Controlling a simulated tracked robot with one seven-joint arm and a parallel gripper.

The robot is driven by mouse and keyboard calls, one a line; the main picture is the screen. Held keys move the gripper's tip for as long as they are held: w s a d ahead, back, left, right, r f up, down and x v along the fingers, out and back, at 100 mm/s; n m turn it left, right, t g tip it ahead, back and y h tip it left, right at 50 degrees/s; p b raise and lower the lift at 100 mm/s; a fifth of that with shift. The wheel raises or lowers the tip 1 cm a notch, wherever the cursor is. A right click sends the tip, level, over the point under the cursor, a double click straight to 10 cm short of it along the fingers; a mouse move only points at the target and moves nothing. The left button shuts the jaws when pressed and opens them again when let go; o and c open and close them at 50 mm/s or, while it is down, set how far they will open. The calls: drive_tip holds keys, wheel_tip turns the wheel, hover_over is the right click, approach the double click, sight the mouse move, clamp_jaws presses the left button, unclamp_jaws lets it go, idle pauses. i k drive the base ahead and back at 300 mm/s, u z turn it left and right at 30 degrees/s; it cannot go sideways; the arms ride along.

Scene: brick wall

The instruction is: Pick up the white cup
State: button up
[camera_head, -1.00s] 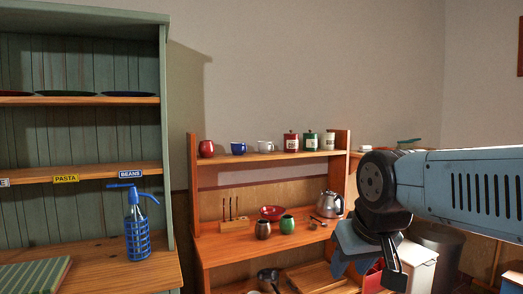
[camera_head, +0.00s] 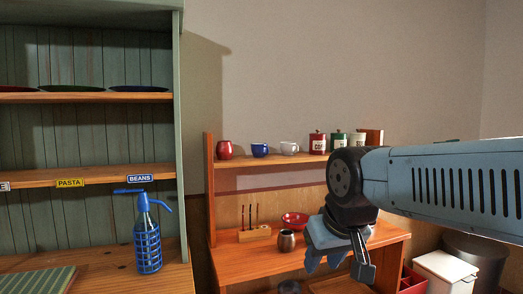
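The white cup (camera_head: 289,148) stands on the top board of the wooden shelf unit, between a blue cup (camera_head: 260,150) on its left and a red canister (camera_head: 317,143) on its right. My gripper (camera_head: 338,268) hangs at the end of my blue arm, pointing down, below and to the right of the cup. It is well apart from the cup in the picture. Its fingers look spread, with a gap and nothing seen between them.
A red cup (camera_head: 224,150) stands left of the blue cup. A green canister (camera_head: 338,140) and a white one (camera_head: 357,139) stand farther right. Below are a red bowl (camera_head: 295,219) and a dark mug (camera_head: 286,240). A green cabinet (camera_head: 178,120) with a blue bottle (camera_head: 147,240) is at left.

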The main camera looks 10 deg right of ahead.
sight(289, 149)
drive_tip(key=z, duration=0.2)
drive_tip(key=i, duration=1.1)
drive_tip(key=z, duration=0.7)
drive_tip(key=k, duration=0.85)
drive_tip(key=z, duration=0.15)
drive_tip(key=i, duration=0.9)
drive_tip(key=u, duration=0.1)
